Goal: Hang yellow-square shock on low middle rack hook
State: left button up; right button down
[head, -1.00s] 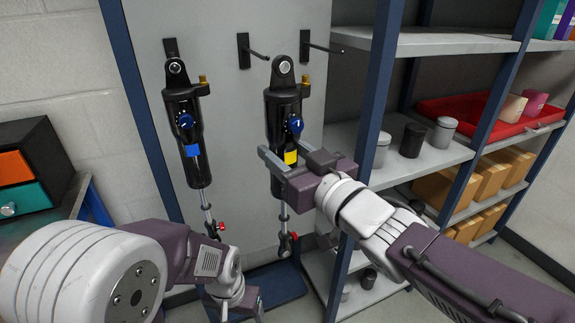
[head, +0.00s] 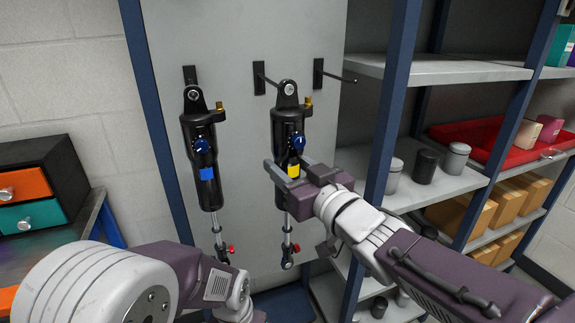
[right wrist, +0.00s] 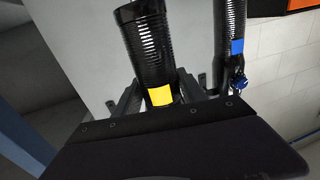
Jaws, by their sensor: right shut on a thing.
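The yellow-square shock (head: 288,130) is a black shock body with a blue knob, a brass fitting and a yellow square, upright in the head view. My right gripper (head: 287,172) is shut on its body around the yellow square, which also shows in the right wrist view (right wrist: 160,95). The shock's top eye overlaps the tip of the middle rack hook (head: 260,78); I cannot tell whether the peg is through the eye. The left arm's wrist shows at the bottom of the head view, but its gripper fingers are out of view.
A blue-square shock (head: 204,150) hangs on the left hook, close beside. The right hook (head: 320,74) is empty. A shelf unit (head: 440,68) with cans, a red tray (head: 490,140) and boxes stands right. A drawer box (head: 40,185) is at left.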

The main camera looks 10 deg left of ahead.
jog(key=shift+r, duration=0.2)
jog(key=shift+x, duration=0.8)
jog(key=shift+w, duration=0.15)
jog(key=shift+w, duration=0.15)
jog(key=shift+w+a+f, duration=0.1)
jog(key=shift+w+a, duration=0.25)
jog(key=shift+w, duration=0.1)
jog(key=shift+w+a+p, duration=0.1)
jog(key=shift+p, duration=0.2)
jog(key=shift+w+a+f, duration=0.1)
jog(key=shift+w+a, duration=0.25)
jog(key=shift+w, duration=0.2)
